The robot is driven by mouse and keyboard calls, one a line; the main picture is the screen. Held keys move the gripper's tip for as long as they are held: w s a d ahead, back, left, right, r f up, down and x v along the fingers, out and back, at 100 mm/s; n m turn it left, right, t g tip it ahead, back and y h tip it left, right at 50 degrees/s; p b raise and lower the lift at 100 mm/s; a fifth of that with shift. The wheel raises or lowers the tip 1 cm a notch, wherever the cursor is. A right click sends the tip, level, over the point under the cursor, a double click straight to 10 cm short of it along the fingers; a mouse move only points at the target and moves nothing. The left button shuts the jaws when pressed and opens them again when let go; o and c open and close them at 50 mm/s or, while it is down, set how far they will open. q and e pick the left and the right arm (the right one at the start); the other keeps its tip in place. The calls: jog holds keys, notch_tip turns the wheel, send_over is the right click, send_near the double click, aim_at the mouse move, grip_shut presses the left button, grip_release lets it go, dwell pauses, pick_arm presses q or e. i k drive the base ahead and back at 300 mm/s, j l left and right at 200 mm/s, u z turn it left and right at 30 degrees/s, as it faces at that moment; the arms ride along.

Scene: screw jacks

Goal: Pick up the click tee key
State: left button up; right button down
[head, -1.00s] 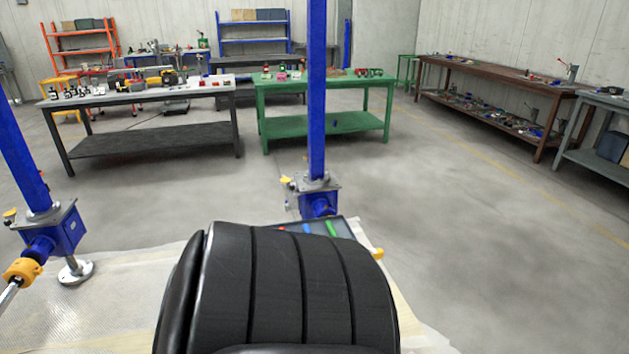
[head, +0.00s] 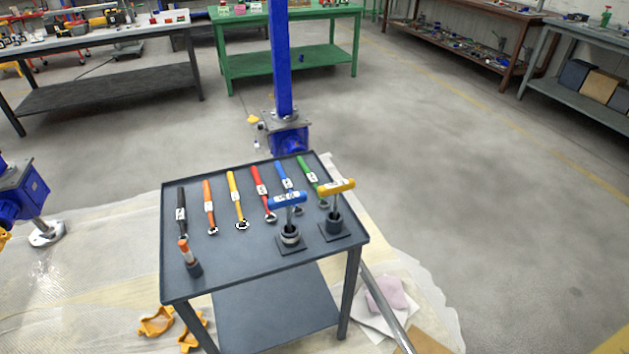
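Two T-handled keys stand upright in dark square-based holders at the right side of a grey tool cart (head: 235,262). One key has a blue handle (head: 287,199), and the other has a yellow handle (head: 336,186) with a dark shaft. The frame does not show which one is the click tee key, as their labels are too small to read. The lower ends of both keys are hidden in their holders. Neither of my grippers is in view.
Several coloured wrenches, including a red one (head: 259,180), lie in a row on the cart. An orange-topped tool (head: 184,250) stands at its front left. A blue screw jack column (head: 281,70) rises behind the cart. Open floor (head: 440,170) lies to the right.

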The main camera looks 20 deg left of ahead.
aim_at(286, 200)
jog(key=u, duration=0.9)
